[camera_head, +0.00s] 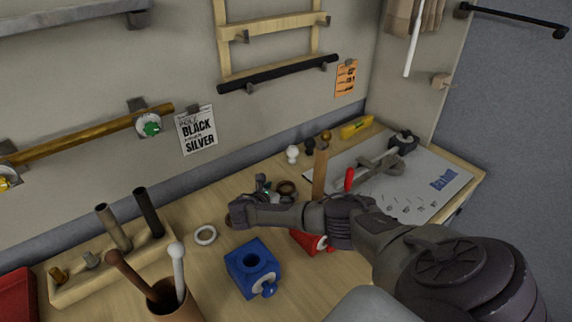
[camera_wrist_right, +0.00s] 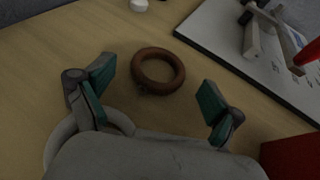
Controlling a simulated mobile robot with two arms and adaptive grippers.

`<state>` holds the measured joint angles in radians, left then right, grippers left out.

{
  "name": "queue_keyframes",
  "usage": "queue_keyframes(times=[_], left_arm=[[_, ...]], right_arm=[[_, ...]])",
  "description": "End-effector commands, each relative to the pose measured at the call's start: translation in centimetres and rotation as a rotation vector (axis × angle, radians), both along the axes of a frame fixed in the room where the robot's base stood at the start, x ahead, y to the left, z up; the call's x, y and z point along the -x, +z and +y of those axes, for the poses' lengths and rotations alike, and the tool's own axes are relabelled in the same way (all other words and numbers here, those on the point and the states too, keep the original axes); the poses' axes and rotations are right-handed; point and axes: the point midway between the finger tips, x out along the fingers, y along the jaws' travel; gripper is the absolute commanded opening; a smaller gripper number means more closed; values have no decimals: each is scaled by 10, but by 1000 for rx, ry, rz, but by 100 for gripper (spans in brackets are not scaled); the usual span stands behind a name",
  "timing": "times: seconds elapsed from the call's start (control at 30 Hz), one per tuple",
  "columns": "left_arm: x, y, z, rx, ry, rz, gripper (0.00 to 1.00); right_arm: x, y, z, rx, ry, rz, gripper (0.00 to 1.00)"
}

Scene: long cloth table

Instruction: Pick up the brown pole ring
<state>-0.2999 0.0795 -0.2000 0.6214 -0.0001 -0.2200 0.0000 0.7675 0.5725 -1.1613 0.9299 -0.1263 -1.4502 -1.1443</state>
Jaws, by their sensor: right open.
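The brown pole ring (camera_wrist_right: 158,89) lies flat on the wooden table in the right wrist view. In the head view the ring (camera_head: 288,186) shows just behind my right gripper, partly hidden by it. My right gripper (camera_head: 262,190) is open and empty. In the right wrist view its two green-padded fingers (camera_wrist_right: 158,80) are spread wide, one to the left of the ring and one to the lower right, touching neither side of it. My left gripper is in neither view.
A white ring (camera_head: 197,239) lies on the table, partly under my left-hand finger in the wrist view. A blue box (camera_head: 240,274) and a red box (camera_head: 303,240) stand nearby. A wooden pole stand (camera_head: 110,268) is at left. A white board (camera_head: 425,170) with tools lies at right.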

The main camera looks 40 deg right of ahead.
Motion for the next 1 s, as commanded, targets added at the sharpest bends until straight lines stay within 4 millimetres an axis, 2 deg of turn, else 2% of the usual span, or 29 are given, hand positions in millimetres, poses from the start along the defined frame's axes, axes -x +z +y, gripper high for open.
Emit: queue_keyframes(times=[0.27, 0.6, 0.87, 1.0], left_arm=[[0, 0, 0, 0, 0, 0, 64], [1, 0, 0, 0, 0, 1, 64], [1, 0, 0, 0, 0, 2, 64], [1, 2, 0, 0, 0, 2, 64]], right_arm=[[-2, -2, -4, -1, 1, 0, 93], [-1, -2, -4, -1, 1, 0, 42], [-1, -1, -4, -1, 1, -1, 42], [-2, 13, -5, -2, 0, -3, 42]])
